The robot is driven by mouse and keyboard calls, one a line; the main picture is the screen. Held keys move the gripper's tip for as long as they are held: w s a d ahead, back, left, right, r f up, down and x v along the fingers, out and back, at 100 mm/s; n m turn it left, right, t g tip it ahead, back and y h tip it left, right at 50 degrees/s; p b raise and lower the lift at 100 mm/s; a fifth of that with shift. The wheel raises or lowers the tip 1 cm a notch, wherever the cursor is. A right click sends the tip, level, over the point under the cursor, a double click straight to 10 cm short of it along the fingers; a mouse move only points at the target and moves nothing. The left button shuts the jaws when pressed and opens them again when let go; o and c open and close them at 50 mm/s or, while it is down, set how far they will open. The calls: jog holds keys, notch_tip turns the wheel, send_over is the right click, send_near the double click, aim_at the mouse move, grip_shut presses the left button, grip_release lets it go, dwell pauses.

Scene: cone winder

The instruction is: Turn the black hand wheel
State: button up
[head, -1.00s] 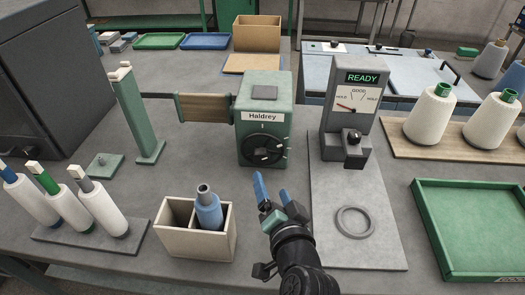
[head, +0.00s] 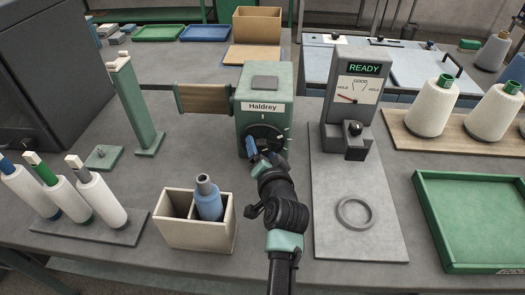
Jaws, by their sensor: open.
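The black hand wheel (head: 268,132) is on the front face of the green Haldrey machine (head: 254,82), below its name label. My gripper (head: 262,149) is open at the lower part of the wheel, with its blue fingers pointing at the wheel's face. My gripper and wrist cover the lower part of the wheel. I cannot tell whether the fingers touch the wheel.
A divided box (head: 182,236) with a blue cone stands in front, left of my arm. A grey gauge (head: 353,95) reading READY stands on the right, with a grey ring (head: 354,212) before it. A green post (head: 139,115) stands left.

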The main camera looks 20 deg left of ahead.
grip_shut()
dwell(0.4)
jog(key=shift+r+p, duration=0.1)
jog(key=shift+p, duration=0.25)
jog(key=shift+r+n+h+p, duration=0.1)
jog(key=shift+n+h+p, duration=0.4)
jog(key=shift+n, duration=0.1)
jog(key=shift+a+r+n+h+p, duration=0.15)
jog(key=shift+n+h+p, duration=0.35)
jog(key=shift+n+p, duration=0.4)
jog(key=shift+f+n+h+p, duration=0.2)
jog(key=shift+n+h+p, duration=0.5)
jog(key=shift+n+p, duration=0.15)
jog(key=shift+n+t+h, duration=0.4)
jog(key=shift+n, duration=0.35)
